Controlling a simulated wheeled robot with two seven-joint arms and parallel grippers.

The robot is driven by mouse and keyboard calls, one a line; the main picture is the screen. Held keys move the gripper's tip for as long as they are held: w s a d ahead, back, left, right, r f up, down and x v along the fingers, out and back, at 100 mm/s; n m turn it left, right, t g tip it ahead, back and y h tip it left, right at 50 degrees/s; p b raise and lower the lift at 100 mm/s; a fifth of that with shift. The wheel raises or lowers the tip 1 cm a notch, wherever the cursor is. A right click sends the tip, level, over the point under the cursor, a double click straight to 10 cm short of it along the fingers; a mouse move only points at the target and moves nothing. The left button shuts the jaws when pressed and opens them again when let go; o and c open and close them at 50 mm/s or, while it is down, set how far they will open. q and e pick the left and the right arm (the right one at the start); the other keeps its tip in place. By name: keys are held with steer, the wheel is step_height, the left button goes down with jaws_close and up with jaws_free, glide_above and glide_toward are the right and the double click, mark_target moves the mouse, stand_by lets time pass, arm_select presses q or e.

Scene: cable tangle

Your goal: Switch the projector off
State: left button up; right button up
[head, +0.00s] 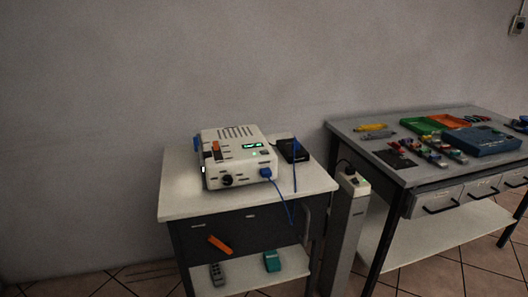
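The projector (238,157) is a white box with a vented top, standing on a small white-topped cart (180,201). A small green display glows on its top and a dark round lens or knob (227,180) shows on its front. An orange slider or lever (216,147) sits on its top left. A blue plug (266,173) sits at its front right corner, with a blue cable (283,202) hanging over the cart's edge. Neither of my grippers is in view.
A black box (292,150) lies right of the projector. A grey post with a lit switch or socket (354,182) stands between the cart and a workbench (345,128) holding trays, tools and a blue case (482,140). Small items lie on the cart's lower shelf (240,279). Floor at left is clear.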

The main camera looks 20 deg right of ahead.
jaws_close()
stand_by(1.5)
